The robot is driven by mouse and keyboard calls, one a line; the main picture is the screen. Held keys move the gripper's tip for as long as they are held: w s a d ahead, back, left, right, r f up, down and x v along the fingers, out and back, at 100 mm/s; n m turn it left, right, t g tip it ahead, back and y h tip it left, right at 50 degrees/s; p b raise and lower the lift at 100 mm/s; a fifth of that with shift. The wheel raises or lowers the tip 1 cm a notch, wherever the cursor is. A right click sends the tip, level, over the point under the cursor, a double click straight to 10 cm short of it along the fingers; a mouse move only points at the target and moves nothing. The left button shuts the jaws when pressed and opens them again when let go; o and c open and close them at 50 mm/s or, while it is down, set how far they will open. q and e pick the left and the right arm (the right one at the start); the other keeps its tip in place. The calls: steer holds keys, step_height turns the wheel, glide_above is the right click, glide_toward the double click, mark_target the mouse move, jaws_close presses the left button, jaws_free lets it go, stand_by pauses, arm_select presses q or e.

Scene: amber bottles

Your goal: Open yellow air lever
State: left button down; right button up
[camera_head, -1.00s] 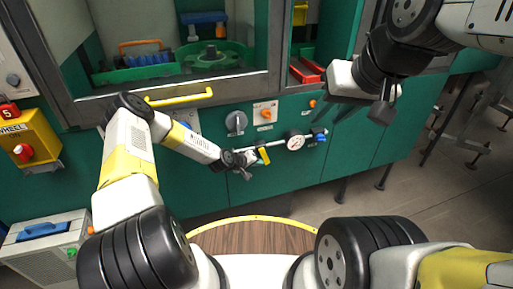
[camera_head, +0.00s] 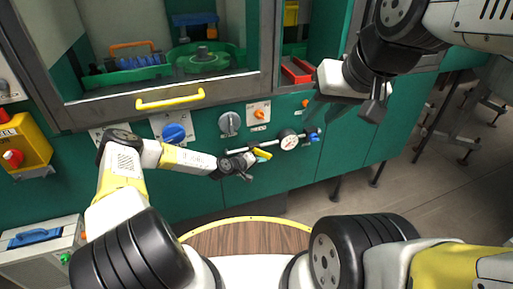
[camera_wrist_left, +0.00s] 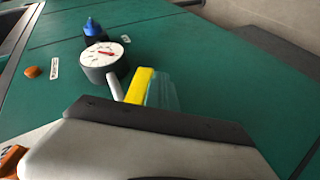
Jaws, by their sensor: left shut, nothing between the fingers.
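The yellow air lever (camera_head: 263,154) sits on a thin pipe on the green cabinet front, left of a round white pressure gauge (camera_head: 288,141). My left gripper (camera_head: 249,164) is right beside the lever, at its left; I cannot tell whether they touch. It is shut with nothing in it. The left wrist view shows the yellow lever (camera_wrist_left: 139,86) just beyond the gripper's dark edge, its lower end hidden, with a translucent piece (camera_wrist_left: 162,92) beside it. My right gripper (camera_head: 375,103) hangs in front of the cabinet at the upper right, away from the lever; its fingers are unclear.
A blue fitting (camera_head: 313,136) is right of the gauge. A round wooden top (camera_head: 250,238) lies below.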

mark_target(267, 156)
arm_select(q)
steer(key=shift+w+d+r, duration=0.15)
steer(key=shift+d+r, duration=0.2)
steer(key=shift+d, duration=0.15)
steer(key=shift+w+d+r, duration=0.15)
steer(key=shift+d+r, duration=0.15)
steer(key=shift+d, duration=0.2)
steer(key=shift+d+r, duration=0.15)
steer(key=shift+w+r, duration=0.15)
